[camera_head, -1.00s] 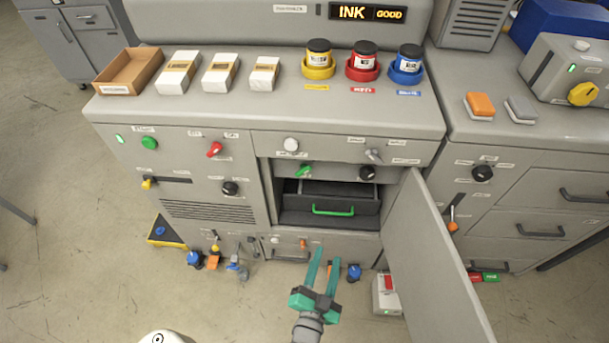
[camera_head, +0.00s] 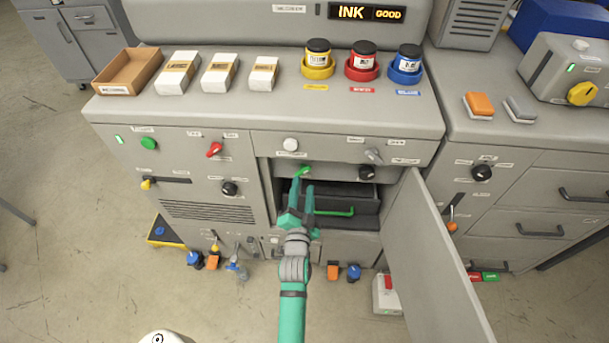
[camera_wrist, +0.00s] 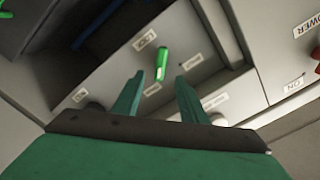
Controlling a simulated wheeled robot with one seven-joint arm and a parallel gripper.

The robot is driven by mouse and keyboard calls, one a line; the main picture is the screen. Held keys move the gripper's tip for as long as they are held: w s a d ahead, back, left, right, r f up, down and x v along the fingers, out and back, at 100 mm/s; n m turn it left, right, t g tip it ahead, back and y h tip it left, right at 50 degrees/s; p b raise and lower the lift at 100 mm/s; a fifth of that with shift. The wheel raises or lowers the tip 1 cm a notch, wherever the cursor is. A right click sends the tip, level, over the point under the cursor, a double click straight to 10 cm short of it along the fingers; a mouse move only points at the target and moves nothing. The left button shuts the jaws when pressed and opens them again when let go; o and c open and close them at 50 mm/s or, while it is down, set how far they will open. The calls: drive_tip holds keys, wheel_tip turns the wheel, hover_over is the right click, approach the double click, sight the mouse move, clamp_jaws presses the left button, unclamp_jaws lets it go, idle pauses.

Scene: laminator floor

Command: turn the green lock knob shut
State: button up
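The green lock knob (camera_head: 304,171) sits on the panel inside the open bay of the machine, at its upper left. In the wrist view the knob (camera_wrist: 162,62) is an elongated green handle with small white labels around it. My gripper (camera_head: 301,185) is just below the knob in the head view and is empty. In the wrist view the fingers of my gripper (camera_wrist: 160,78) are open and spread, with the knob a little beyond the gap between their tips. They do not appear to touch it.
An open grey door (camera_head: 437,260) stands right of the bay. A dark drawer with a green handle (camera_head: 335,212) lies below the knob. A black knob (camera_head: 367,173) is on the same panel to the right. A red switch (camera_head: 214,149) is on the front at left.

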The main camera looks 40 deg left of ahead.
sight(305, 172)
drive_tip(key=shift+x, duration=2.9)
clamp_jaws()
